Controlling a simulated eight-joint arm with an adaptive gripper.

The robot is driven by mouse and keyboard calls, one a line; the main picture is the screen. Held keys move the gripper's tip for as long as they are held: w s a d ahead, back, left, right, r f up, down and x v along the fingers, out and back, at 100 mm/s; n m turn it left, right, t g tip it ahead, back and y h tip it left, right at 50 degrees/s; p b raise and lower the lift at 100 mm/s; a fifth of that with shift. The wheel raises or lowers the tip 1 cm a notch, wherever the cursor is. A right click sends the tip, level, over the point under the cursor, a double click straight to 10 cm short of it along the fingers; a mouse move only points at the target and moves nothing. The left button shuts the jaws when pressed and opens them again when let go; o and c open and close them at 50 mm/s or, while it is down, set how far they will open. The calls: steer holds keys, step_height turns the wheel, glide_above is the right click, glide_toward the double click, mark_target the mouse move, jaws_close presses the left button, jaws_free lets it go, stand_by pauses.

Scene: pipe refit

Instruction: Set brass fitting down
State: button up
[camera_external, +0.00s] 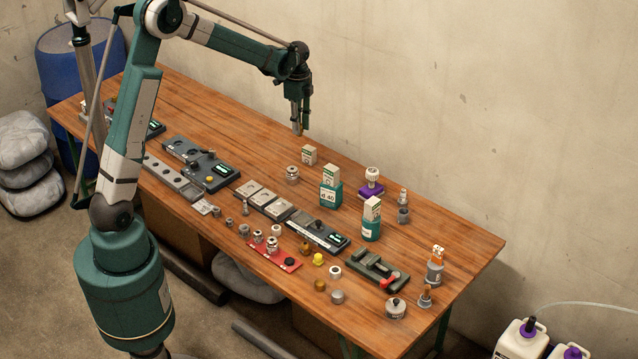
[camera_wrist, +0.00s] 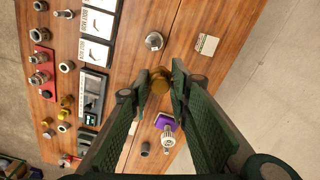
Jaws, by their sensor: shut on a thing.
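My gripper (camera_external: 298,128) hangs fingers-down above the far side of the wooden table, left of the small white box. In the wrist view, the brass fitting (camera_wrist: 160,80) sits between the two fingertips of my gripper (camera_wrist: 160,84), and they are shut on it. The fitting is rounded and gold-brown. In the external view it is too small or hidden to make out at the fingertips. The table (camera_external: 240,130) lies below; I cannot tell the exact gap. Other brass-coloured pieces (camera_external: 304,248) lie near the front edge, beside the red tray (camera_external: 288,265).
A small white box (camera_external: 309,148) and a metal fitting (camera_external: 292,173) stand near my gripper. A white-topped piece on a purple base (camera_external: 371,190) and teal-and-white containers (camera_external: 331,190) stand to the right. Dark device panels (camera_external: 318,236) line the middle.

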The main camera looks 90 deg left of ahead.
steer(key=s+a+n, duration=0.3)
steer(key=s+a, duration=0.2)
steer(key=s, duration=0.7)
step_height(320, 180, down, 11)
steer(key=shift+w+a, duration=0.2)
steer(key=shift+w, duration=0.1)
steer(key=shift+f, duration=0.2)
steer(key=shift+f, duration=3)
steer(key=shift+f, duration=1.9)
steer(key=shift+f+b, duration=0.15)
steer(key=shift+b, duration=0.15)
steer(key=o, duration=0.9)
